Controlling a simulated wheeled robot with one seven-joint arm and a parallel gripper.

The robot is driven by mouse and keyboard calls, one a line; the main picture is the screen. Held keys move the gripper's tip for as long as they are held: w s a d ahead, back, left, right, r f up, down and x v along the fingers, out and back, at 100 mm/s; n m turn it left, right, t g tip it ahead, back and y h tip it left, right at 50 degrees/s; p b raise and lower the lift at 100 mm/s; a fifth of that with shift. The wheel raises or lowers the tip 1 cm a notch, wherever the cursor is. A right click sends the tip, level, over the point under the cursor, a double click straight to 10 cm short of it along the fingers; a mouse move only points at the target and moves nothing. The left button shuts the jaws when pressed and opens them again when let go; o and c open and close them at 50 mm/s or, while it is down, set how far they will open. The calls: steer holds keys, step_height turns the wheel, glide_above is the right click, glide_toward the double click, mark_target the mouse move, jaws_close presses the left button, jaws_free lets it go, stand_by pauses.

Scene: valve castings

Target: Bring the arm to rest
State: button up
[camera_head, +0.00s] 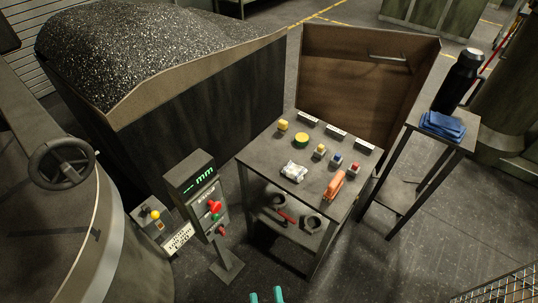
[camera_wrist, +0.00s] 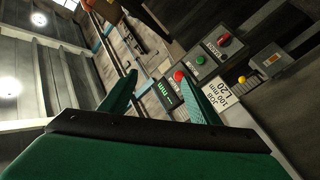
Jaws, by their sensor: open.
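My gripper (camera_wrist: 162,100) fills the lower part of the wrist view, with its two green fingers apart and nothing between them. In the head view only the green tips of my gripper (camera_head: 266,296) show at the bottom edge, over the floor in front of the table. The wrist view is tilted. Beyond the fingers it shows a control post with a green display (camera_wrist: 166,96), a red knob and a green button. The rest of the arm is hidden in both views.
A side stand holds blue cloth (camera_head: 442,125) and a black bottle (camera_head: 459,80).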

steer(key=s+r+m+g+h, duration=0.3)
steer(key=s+r+m, duration=0.4)
steer(key=s+m, duration=0.1)
steer(key=shift+s+d+m, duration=0.2)
steer(key=shift+d+m, duration=0.15)
steer(key=shift+m, duration=0.15)
